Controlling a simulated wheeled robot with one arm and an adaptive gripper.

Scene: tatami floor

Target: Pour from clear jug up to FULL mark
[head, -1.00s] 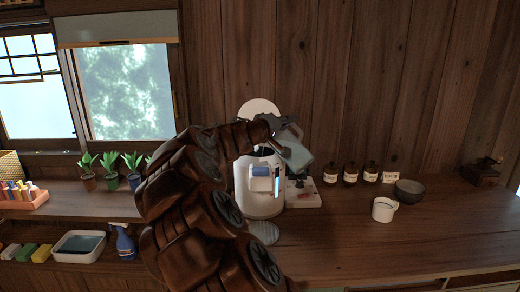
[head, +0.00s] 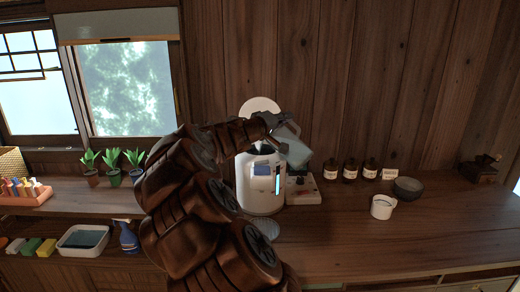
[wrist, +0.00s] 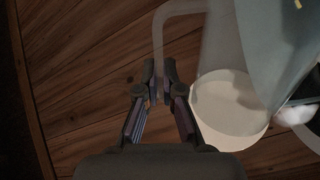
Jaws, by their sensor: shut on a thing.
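The clear jug (head: 297,150) is tilted over the open top of a white rounded vessel (head: 262,205), which has its round lid (head: 260,106) raised behind. The vessel's front has a blue panel (head: 262,169) and an upright level window (head: 278,180) showing bright blue. Any FULL mark is too small to read. My gripper (head: 279,131) is shut on the jug's handle, above and beside the vessel. In the wrist view the handle (wrist: 158,45) runs between the fingertips, and the jug's pale see-through body (wrist: 270,45) is at right. The stream itself cannot be made out.
A small box with a red knob (head: 302,188) stands close right of the vessel. Further right are several dark bottles (head: 350,171), a white mug (head: 383,207) and a dark bowl (head: 408,188). Potted plants (head: 112,165) stand at left. The counter's front right is clear.

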